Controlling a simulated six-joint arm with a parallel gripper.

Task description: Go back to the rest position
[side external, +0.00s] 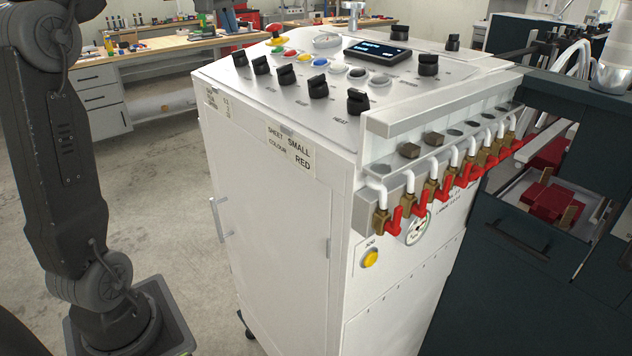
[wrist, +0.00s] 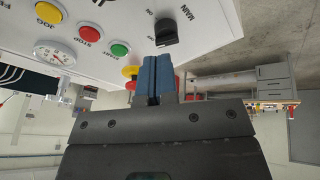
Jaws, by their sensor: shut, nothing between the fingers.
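My gripper (wrist: 157,62) shows in the wrist view with its two blue fingertips pressed together and nothing between them. The fingertips appear just beside the black MAIN knob (wrist: 166,33); I cannot tell the exact gap.
The panel carries several black knobs, coloured buttons and a display (side external: 378,52). Red-handled valves (side external: 435,190) line the cabinet's right side. A dark unit with an open drawer (side external: 530,215) of red pieces stands at right. A workbench (side external: 120,70) is behind; floor at left is clear.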

